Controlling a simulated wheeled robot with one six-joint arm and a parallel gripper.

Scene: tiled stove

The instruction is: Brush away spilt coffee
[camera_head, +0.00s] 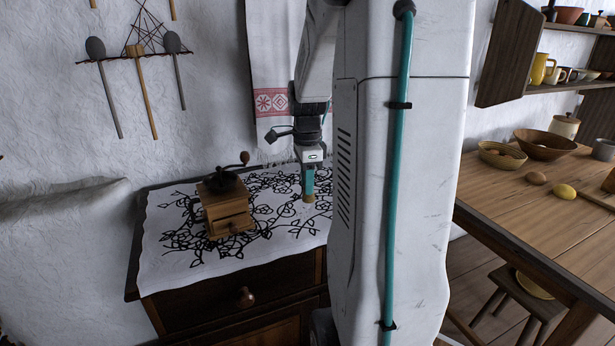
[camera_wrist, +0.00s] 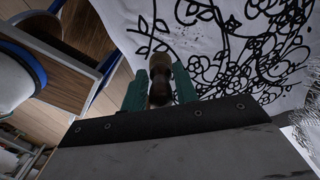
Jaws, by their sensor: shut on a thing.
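My gripper (camera_head: 309,184) points down over the right part of a white cloth (camera_head: 165,262) with a black floral pattern, which covers a dark wooden chest. Its teal fingers are shut on a small brush; the tan brush end (camera_head: 309,198) shows just below them, at or close above the cloth. In the wrist view the brush's dark handle (camera_wrist: 160,93) lies between the two fingers, with its pale end pointing to the cloth. A wooden coffee grinder (camera_head: 228,212) with a dark crank stands upright on the cloth, left of my gripper.
A red-and-white towel (camera_head: 273,100) hangs on the wall behind my gripper. Wooden spoons hang at the left. At the right a wooden table (camera_head: 500,215) holds bowls, an egg-like object and a lemon (camera_head: 564,191); a stool (camera_head: 515,290) stands below.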

